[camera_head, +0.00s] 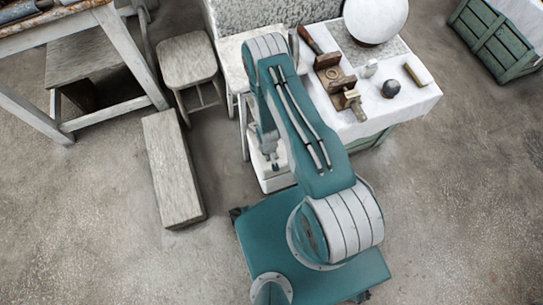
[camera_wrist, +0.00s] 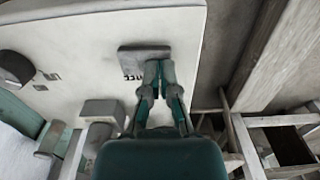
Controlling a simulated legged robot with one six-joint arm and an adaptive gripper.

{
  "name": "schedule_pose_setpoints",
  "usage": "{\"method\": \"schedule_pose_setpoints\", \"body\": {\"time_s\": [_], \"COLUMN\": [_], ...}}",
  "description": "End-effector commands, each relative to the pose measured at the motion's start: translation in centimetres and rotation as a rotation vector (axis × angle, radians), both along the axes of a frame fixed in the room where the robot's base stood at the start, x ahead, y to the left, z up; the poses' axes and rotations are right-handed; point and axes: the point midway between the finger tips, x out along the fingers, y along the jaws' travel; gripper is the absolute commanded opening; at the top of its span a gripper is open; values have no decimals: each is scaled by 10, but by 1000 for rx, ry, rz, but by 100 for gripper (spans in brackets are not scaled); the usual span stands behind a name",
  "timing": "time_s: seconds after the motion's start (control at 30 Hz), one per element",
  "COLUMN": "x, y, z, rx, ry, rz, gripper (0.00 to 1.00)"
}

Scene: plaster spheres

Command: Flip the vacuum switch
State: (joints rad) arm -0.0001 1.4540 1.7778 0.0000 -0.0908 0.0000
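In the wrist view a white panel (camera_wrist: 90,30) fills the upper left. A flat grey plate (camera_wrist: 135,52) sits on it, with dark lettering just below, partly behind my fingers and too small to read. I cannot tell if this plate is the vacuum switch. My gripper (camera_wrist: 160,68) has its two fingertips close together at the plate's right part, with nothing visible between them. I cannot tell whether they touch it.
In the wrist view a dark knob (camera_wrist: 15,68) and a grey block (camera_wrist: 103,112) are left of the gripper. In the head view a white-topped table (camera_head: 385,120) holds tools and a white sphere (camera_head: 375,18). A stool (camera_head: 188,60) and a long block (camera_head: 172,165) stand left.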

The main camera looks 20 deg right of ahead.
Motion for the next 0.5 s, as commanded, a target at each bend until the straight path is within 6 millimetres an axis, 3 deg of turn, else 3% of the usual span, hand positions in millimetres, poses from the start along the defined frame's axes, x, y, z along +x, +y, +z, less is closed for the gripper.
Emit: {"method": "schedule_pose_setpoints", "body": {"time_s": [0.27, 0.5], "x": [0, 0], "y": [0, 0], "z": [-1, 15], "rx": [0, 0], "ry": [-1, 0], "rz": [0, 0], "gripper": [0, 0]}}
